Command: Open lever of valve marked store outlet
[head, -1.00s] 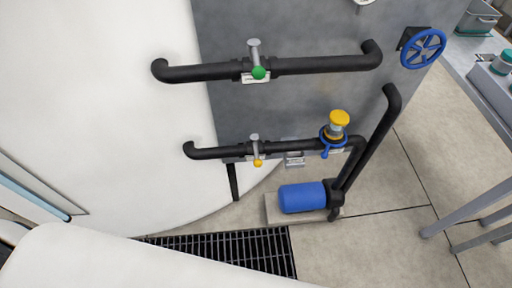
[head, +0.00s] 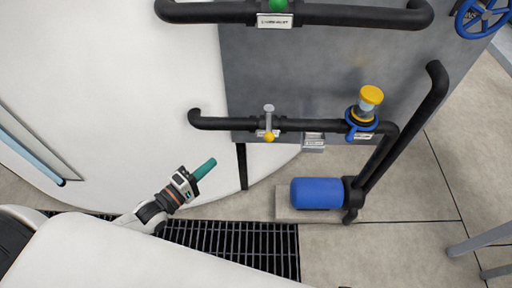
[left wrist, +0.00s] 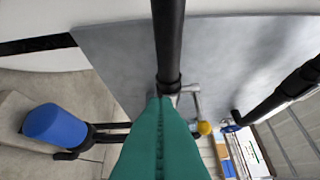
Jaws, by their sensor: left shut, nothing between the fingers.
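Two lever valves sit on black pipes in the head view. The upper one has a green knob (head: 278,5), cut by the top edge, over a white label (head: 275,21) too small to read surely. The lower one has a grey lever with a yellow knob (head: 269,137), pointing across its pipe; its label is partly hidden and unreadable. My left gripper (head: 206,168) has teal fingers, shut and empty, below and left of the lower valve and apart from it. In the left wrist view the shut fingers (left wrist: 160,140) point toward a black pipe; a yellow knob (left wrist: 204,128) shows beside them.
A blue pump (head: 317,192) stands on a pale block at the floor. A yellow-capped fitting with a blue handle (head: 360,124) is on the lower pipe's right. A blue handwheel (head: 482,16) is at top right. A dark floor grate (head: 235,243) lies below. Grey table legs stand far right.

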